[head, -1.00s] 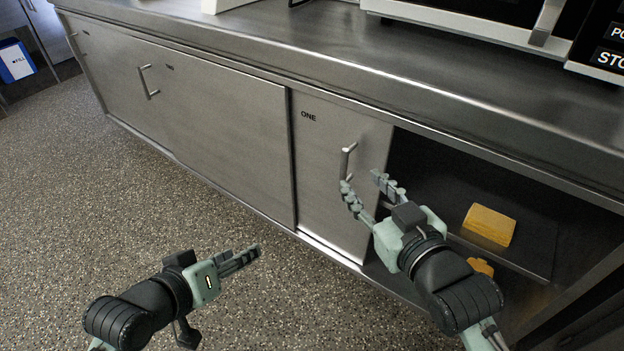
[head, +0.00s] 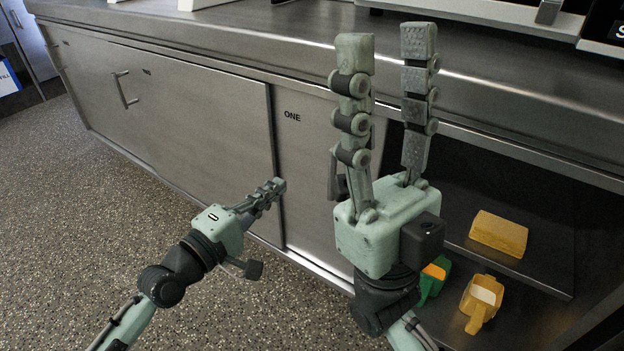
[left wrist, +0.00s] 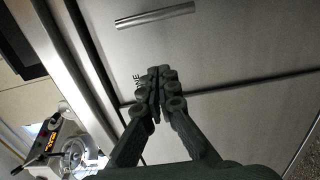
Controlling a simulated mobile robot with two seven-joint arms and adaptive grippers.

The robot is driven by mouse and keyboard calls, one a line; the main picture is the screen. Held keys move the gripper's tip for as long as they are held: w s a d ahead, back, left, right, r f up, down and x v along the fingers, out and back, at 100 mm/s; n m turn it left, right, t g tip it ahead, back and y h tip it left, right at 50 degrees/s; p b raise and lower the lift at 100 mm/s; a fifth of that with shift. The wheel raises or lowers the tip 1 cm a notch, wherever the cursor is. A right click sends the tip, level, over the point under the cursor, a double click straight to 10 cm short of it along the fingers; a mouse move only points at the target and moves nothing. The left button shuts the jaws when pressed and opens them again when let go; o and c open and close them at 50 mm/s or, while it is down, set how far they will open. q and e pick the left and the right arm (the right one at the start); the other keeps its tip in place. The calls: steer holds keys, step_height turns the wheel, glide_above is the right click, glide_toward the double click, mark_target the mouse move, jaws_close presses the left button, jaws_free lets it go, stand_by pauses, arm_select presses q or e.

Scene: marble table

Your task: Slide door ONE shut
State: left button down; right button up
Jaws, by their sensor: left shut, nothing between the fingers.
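Door ONE (head: 305,175) is a grey metal sliding panel marked ONE, with open cupboard space to its right. Its bar handle is mostly hidden behind my right gripper in the head view. The left wrist view shows door ONE (left wrist: 220,60) with its handle (left wrist: 155,16). My left gripper (head: 276,187) is shut and empty, in front of the seam at the door's left edge; its fingertips (left wrist: 158,72) cover part of the label. I cannot tell whether they touch the panel. My right gripper (head: 387,40) is open and empty, fingers up, in front of the door's right edge.
The open part holds a yellow block (head: 498,233) on a shelf, with a yellow scoop-like container (head: 482,300) and a green container (head: 433,278) lower down. Another sliding door (head: 190,130) is on the left. The counter edge (head: 250,55) overhangs. The floor in front is clear.

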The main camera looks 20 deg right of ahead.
arm_select(q)
steer(key=w+d, duration=0.1)
steer(key=d, duration=0.7)
